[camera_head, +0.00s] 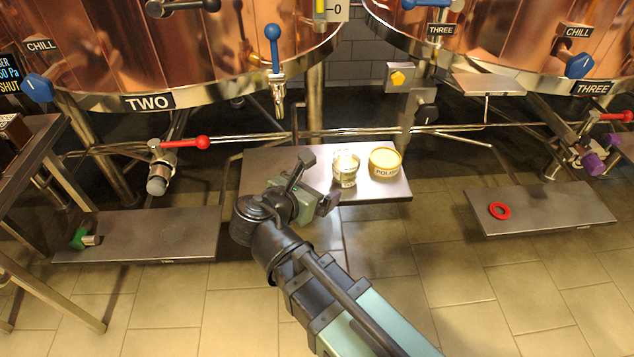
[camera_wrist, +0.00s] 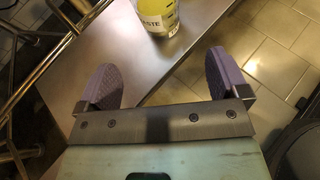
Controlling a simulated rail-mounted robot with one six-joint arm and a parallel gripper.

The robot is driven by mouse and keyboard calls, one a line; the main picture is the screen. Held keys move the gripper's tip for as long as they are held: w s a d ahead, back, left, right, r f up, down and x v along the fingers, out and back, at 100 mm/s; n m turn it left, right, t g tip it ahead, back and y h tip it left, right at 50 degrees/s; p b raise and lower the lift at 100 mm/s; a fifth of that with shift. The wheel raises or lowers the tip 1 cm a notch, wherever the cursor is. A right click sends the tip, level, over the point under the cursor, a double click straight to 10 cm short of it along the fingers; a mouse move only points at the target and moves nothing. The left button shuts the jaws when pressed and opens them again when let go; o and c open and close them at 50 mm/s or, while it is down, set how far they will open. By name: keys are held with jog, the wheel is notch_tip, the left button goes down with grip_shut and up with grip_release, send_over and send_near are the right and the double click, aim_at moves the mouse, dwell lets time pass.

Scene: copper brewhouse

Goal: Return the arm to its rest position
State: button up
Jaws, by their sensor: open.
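My arm reaches from the bottom right of the head view toward the middle steel shelf (camera_head: 275,160). My gripper (camera_head: 330,203) is at the near edge of that shelf, left of and below a glass jar (camera_head: 345,170) with pale contents. In the wrist view the two purple finger pads of my gripper (camera_wrist: 162,85) stand wide apart with nothing between them. The jar (camera_wrist: 158,14), its label partly cut off, stands beyond the fingertips on the shelf (camera_wrist: 125,50).
A yellow tin (camera_head: 384,163) stands right of the jar. A left shelf (camera_head: 150,235) holds a green-capped fitting (camera_head: 82,238); a right shelf (camera_head: 550,208) holds a red ring (camera_head: 500,211). Copper vessels with blue and red handles stand behind. The front tiled floor is clear.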

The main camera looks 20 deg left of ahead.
jog(key=d+f+m+g+p, duration=0.4)
jog(key=d+m+g, duration=0.45)
jog(key=m, duration=1.05)
jog(key=w+d+r+m+g+y+p, duration=0.1)
jog(key=d+m+p, duration=0.1)
jog(key=d+m, duration=0.5)
jog(key=w+d+r+m+g+y+p, duration=0.1)
jog(key=w+d+r+m+g+p, duration=0.1)
jog(key=d, duration=0.9)
jog(key=w+d+r+m+g+y+p, duration=0.1)
jog(key=d+m+y+p, duration=0.15)
jog(key=d+m, duration=0.45)
notch_tip(320, 180, up, 38)
jog(key=d+n+p, duration=0.2)
jog(key=p, duration=3.6)
jog(key=shift+h, duration=0.45)
jog(key=shift+o, duration=0.4)
jog(key=shift+w+d+f, duration=0.1)
jog(key=shift+f, duration=0.15)
jog(key=shift+f+b, duration=0.1)
jog(key=shift+b, duration=0.2)
